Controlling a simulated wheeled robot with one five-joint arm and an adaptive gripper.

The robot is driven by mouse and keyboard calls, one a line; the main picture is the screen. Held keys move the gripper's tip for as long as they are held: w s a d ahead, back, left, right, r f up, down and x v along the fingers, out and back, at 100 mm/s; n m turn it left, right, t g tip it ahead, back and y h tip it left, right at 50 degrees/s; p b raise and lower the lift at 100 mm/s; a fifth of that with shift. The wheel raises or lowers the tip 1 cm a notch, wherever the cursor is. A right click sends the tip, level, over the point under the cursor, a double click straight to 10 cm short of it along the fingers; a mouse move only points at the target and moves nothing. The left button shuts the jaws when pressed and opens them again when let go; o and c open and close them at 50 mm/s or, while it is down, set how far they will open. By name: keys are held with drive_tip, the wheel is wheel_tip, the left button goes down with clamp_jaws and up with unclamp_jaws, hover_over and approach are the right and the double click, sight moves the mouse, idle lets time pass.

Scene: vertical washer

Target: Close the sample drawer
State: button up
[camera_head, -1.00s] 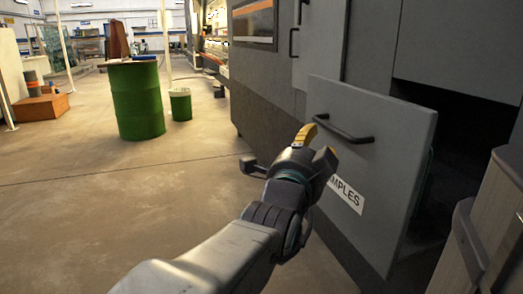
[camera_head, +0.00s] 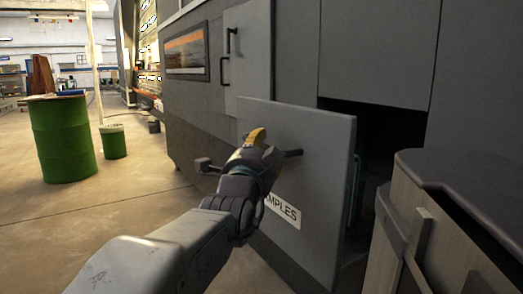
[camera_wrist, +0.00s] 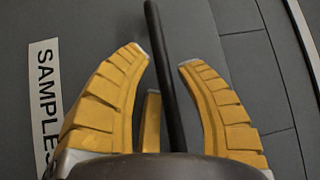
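The sample drawer (camera_head: 325,185) is a grey panel standing out from the machine, with a dark gap behind it. It carries a white label reading SAMPLES, partly hidden in the head view (camera_head: 283,211) and clear in the wrist view (camera_wrist: 44,100). My gripper (camera_head: 268,143) is in front of the drawer face and hides most of the black bar handle (camera_head: 294,153). In the wrist view, the yellow fingers of my gripper (camera_wrist: 162,58) are spread apart, with the handle (camera_wrist: 159,30) running between them. I see a space on both sides of the bar.
A wood-sided bin with a dark lid (camera_head: 465,175) stands close at the right, beside the drawer. The grey machine (camera_head: 380,50) fills the back. A green barrel (camera_head: 60,140) and a small green bucket (camera_head: 113,143) stand at the left. The floor between them and my arm is clear.

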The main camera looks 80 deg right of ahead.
drive_tip(key=shift+d, duration=0.2)
clamp_jaws()
idle(0.3)
